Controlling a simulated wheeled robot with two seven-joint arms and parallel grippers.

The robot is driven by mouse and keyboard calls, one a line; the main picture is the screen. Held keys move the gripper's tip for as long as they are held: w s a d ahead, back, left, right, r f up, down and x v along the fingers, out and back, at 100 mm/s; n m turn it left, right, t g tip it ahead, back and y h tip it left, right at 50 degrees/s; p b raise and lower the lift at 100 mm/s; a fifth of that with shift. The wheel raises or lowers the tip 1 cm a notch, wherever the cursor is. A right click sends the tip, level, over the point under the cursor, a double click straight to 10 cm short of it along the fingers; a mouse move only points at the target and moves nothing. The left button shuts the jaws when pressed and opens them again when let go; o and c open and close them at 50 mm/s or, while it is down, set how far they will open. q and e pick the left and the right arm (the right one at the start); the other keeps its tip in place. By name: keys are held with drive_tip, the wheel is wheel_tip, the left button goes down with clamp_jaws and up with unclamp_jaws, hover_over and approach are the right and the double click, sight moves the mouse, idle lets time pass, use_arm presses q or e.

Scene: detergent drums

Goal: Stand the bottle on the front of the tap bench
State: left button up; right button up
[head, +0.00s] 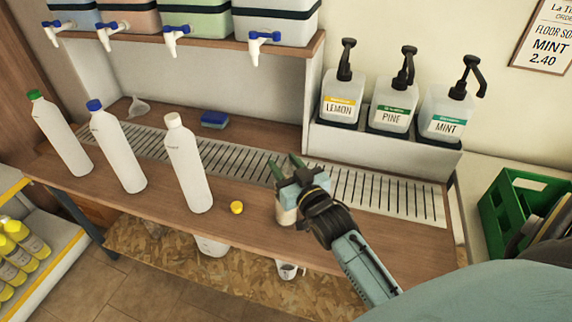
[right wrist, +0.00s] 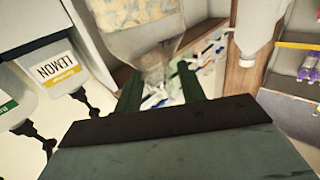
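My right gripper (head: 284,164) is over the front part of the tap bench (head: 240,236). A pale, see-through bottle (head: 287,212) hangs or stands just below it; I cannot tell whether its base touches the wood. In the right wrist view the bottle (right wrist: 135,20) shows upside down with a cream label. The fingers (right wrist: 160,85) are a narrow gap apart and look closed around its neck, which is mostly hidden. A loose yellow cap (head: 236,207) lies on the bench to the left of the bottle. My left gripper is not in view.
White bottles with a white cap (head: 188,165), a blue cap (head: 118,150) and a green cap (head: 60,135) stand to the left. A slotted drain grid (head: 370,195) runs behind. Pump dispensers (head: 391,112) sit back right. A green crate (head: 508,195) is far right.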

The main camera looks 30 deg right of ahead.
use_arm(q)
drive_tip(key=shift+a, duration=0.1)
use_arm(e)
drive_tip(key=shift+o, duration=0.3)
drive_tip(key=shift+r, duration=0.1)
drive_tip(key=shift+s, duration=0.2)
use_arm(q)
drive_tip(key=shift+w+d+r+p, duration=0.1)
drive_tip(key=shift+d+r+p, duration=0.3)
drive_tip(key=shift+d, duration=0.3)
use_arm(e)
drive_tip(key=s+a, duration=0.1)
drive_tip(key=s, duration=1)
drive_tip(key=shift+s, duration=0.3)
